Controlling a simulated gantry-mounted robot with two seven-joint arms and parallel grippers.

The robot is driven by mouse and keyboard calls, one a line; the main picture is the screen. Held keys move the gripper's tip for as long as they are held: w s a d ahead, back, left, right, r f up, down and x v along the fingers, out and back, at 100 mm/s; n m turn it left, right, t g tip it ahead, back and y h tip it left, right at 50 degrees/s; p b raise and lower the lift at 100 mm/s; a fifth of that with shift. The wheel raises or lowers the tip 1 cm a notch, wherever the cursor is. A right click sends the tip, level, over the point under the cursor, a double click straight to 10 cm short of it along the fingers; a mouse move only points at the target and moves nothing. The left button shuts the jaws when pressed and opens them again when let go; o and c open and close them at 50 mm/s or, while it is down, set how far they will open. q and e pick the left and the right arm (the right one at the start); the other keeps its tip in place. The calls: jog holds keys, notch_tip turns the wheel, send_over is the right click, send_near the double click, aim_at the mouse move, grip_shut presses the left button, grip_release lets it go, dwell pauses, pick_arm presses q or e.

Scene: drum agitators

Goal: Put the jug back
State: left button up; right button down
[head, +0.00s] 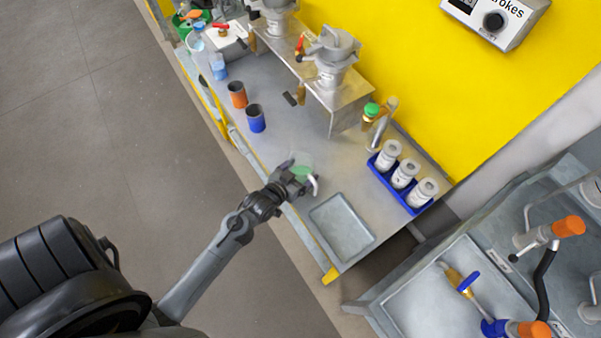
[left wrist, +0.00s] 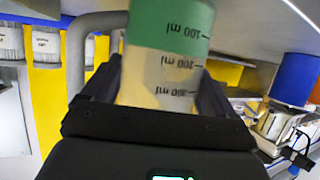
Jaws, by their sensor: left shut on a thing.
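The jug (head: 303,163) is clear, with green liquid in its lower part. In the left wrist view the jug (left wrist: 165,75) stands between the fingers, with its ml marks upside down in the picture. My left gripper (head: 291,178) is shut on the jug over the front part of the bench, just behind the grey tray. A pale curved handle (head: 314,184) shows beside the jug. I cannot tell whether the jug touches the bench. My right gripper is not in view.
A shallow grey tray (head: 364,238) lies on the bench (head: 300,135) near its right end. Metal agitators (head: 331,65) line the back.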

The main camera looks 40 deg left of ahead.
pick_arm(q)
jog(key=shift+f, duration=0.15)
jog(key=o, duration=1.1)
jog(key=shift+r, duration=0.2)
pick_arm(e)
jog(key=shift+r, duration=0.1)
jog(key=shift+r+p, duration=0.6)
jog(key=shift+p, duration=0.05)
pick_arm(q)
jog(key=s+d+r+m+g, duration=0.1)
jog(key=s+d+r+g, duration=0.1)
jog(key=s, duration=0.4)
jog(key=s+d+r+m+g, duration=0.1)
jog(key=s+d+r+g, duration=0.2)
jog(key=s, duration=0.3)
jog(key=s+d+r+g+h, duration=0.1)
jog(key=s+d+r+g, duration=0.1)
jog(key=s, duration=0.5)
jog(key=r+g, duration=0.1)
jog(key=g, duration=0.1)
jog(key=shift+d+m+g, duration=0.3)
jog(key=shift+m+g, duration=0.1)
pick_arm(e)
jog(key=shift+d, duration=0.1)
